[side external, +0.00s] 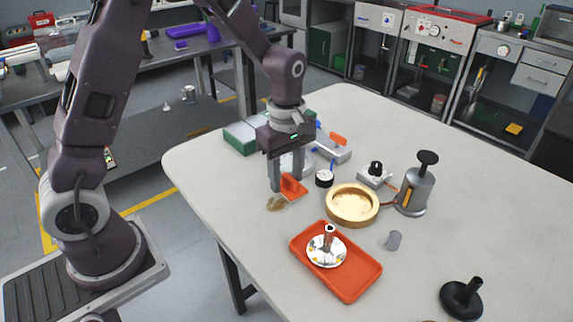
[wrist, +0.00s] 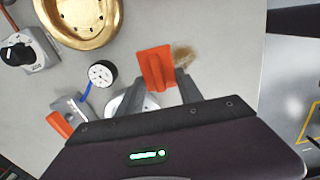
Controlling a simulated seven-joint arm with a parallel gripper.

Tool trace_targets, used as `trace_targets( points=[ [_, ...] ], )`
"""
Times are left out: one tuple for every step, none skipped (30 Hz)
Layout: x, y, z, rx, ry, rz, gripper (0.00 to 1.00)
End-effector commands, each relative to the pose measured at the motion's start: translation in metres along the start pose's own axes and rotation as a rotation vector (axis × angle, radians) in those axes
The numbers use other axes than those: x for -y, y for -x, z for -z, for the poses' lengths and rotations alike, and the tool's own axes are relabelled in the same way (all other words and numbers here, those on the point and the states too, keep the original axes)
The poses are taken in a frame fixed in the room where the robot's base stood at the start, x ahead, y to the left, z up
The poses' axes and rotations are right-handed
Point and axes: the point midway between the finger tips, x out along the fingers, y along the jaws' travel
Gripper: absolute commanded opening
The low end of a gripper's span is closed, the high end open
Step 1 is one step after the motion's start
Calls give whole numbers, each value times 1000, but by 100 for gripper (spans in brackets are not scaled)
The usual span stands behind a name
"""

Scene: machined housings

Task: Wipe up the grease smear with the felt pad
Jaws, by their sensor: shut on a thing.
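The felt pad (side external: 292,187) is an orange-red block. My gripper (side external: 285,185) is shut on it, low over the table. In the wrist view the pad (wrist: 155,68) sits between the two fingertips (wrist: 163,80). The grease smear (side external: 275,204) is a small brownish patch on the pale table, just beside the pad. In the wrist view the smear (wrist: 185,56) lies right of the pad, close to the right fingertip. I cannot tell whether the pad touches the table or covers part of the smear.
A brass round housing (side external: 353,204) stands right of the pad, with a small black-and-white round part (side external: 324,178) nearby. An orange tray (side external: 352,289) holding a shiny disc part (side external: 326,250) is in front. A grey pump can (side external: 413,190) stands further right. The table's left edge is clear.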

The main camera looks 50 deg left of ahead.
Motion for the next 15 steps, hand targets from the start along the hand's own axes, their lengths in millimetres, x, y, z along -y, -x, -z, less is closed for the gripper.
trace_targets(
  points=[
    [1, -5, 0, 0, 1, 2, 11],
    [1, -10, 0, 1, 0, 5, 11],
    [1, -18, 0, 1, 0, 5, 11],
    [3, -17, 0, 1, 0, 2, 11],
    [6, -16, -1, 1, 0, 1, 6],
    [10, -18, -1, 1, 0, 2, 5],
    [13, -18, -1, 1, 0, 1, 5],
    [16, -18, -1, 0, 0, 2, 5],
    [19, -18, -1, 0, 0, 1, 5],
    [22, -18, -2, 0, 0, 2, 5],
    [25, -18, -2, 0, -1, 2, 5],
    [28, -18, -2, 0, -1, 2, 5],
    [31, -18, -2, 1, -1, 2, 5],
    [33, -18, -2, 1, 0, 2, 5],
    [37, -18, -3, 1, 0, 3, 5]
  ],
)
